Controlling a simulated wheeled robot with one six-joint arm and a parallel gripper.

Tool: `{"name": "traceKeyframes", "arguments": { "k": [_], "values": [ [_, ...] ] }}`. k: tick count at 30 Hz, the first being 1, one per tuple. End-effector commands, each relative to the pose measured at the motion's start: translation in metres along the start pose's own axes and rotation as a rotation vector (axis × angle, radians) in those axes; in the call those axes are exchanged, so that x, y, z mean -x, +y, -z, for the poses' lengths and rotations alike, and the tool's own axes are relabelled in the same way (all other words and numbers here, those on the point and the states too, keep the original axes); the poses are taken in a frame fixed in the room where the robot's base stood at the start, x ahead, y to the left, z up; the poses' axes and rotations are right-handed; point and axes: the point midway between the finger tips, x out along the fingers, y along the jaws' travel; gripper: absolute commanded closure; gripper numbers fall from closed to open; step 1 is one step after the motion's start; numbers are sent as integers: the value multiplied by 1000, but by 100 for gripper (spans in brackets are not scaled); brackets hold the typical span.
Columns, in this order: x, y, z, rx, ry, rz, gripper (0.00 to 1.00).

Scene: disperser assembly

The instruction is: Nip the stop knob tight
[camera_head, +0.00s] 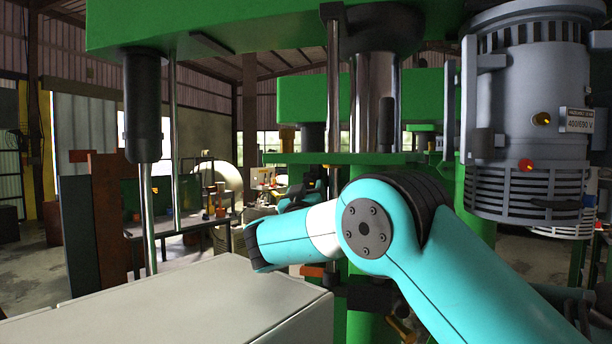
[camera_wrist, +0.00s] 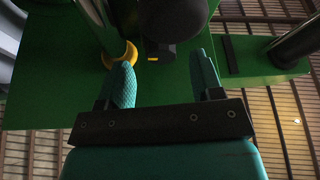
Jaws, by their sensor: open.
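My gripper (camera_wrist: 163,66) is open in the wrist view, its two teal fingers apart and pointing up at the underside of a green machine part (camera_wrist: 60,75). A small dark block with a yellow mark (camera_wrist: 158,50) shows in the gap just beyond the fingertips. A yellow curved piece (camera_wrist: 121,57) is beside the left finger. I cannot tell for sure which of these is the stop knob. Nothing is visibly gripped. In the head view my gripper is hidden behind my teal arm.
A large dark rounded part (camera_wrist: 175,18) is above the fingers in the wrist view. In the head view, the green machine head (camera_head: 220,25) spans above, a grey motor (camera_head: 530,90) hangs at right, and a pale flat top (camera_head: 180,305) lies at lower left. A steel shaft (camera_head: 147,215) hangs at left.

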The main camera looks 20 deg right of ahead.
Motion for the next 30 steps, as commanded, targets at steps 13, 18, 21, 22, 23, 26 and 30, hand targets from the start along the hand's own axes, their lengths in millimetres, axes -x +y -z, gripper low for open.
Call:
{"name": "traceKeyframes", "arguments": {
  "k": [13, 18, 21, 22, 23, 26, 30],
  "values": [
    [-7, -5, 6, -5, 2, 11, 40],
    [-7, -5, 6, -5, 2, 12, 77],
    [-7, -5, 6, -5, 2, 12, 89],
    [-7, -4, 6, -5, 2, 12, 89],
    [-7, -4, 6, -5, 2, 12, 89],
    [-7, -4, 5, -10, 2, 9, 89],
    [-6, -5, 2, -37, 3, -3, 89]
  ]
}}
